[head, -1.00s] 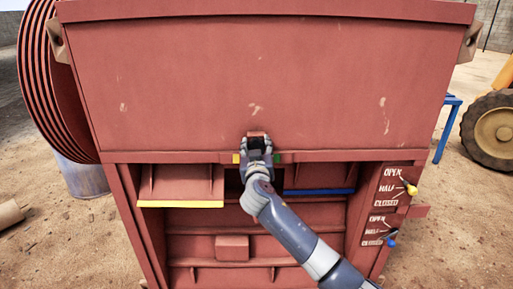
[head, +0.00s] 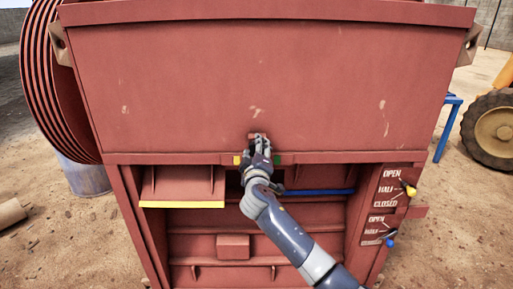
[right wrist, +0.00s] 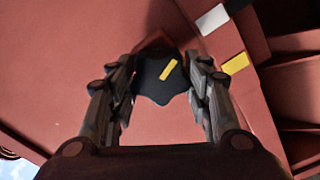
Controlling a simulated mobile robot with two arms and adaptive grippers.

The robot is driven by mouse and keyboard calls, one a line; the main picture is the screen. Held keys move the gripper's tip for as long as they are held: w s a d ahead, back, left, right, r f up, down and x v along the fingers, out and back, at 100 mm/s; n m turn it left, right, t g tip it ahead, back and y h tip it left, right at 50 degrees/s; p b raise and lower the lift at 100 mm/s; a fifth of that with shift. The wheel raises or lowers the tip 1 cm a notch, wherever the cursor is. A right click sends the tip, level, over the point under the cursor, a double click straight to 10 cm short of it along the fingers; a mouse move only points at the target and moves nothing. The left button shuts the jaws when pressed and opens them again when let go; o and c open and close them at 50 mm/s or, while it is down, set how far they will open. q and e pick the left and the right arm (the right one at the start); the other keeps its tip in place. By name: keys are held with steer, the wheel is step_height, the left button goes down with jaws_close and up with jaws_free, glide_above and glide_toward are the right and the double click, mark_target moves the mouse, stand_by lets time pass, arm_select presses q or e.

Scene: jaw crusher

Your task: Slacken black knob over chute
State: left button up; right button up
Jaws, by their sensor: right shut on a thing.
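The black knob (right wrist: 153,84) has a yellow pointer mark and sits on the red crusher front, between my right fingers in the right wrist view. My right gripper (head: 260,143) is at the middle of the crusher's front, above the dark chute opening (head: 234,180). Its two fingers, also seen in the right wrist view (right wrist: 164,66), are closed against the sides of the knob. In the head view the gripper hides most of the knob. My left gripper is not in view.
Yellow (head: 237,160) and green (head: 278,160) marker blocks flank the gripper; a white block (right wrist: 212,19) shows in the right wrist view. Yellow-edged (head: 180,204) and blue-edged (head: 320,192) flaps hang below. Yellow-tipped (head: 410,191) and blue-tipped (head: 390,242) levers stand at right.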

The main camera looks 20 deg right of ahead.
steer(key=n+p, duration=0.1)
steer(key=n, duration=0.2)
steer(key=shift+n, duration=0.3)
steer(key=shift+a+n+p, duration=0.1)
steer(key=shift+n+p, duration=0.65)
steer(key=shift+n, duration=0.65)
steer(key=shift+f, duration=0.1)
steer(key=o, duration=1.1)
steer(key=shift+c, duration=0.2)
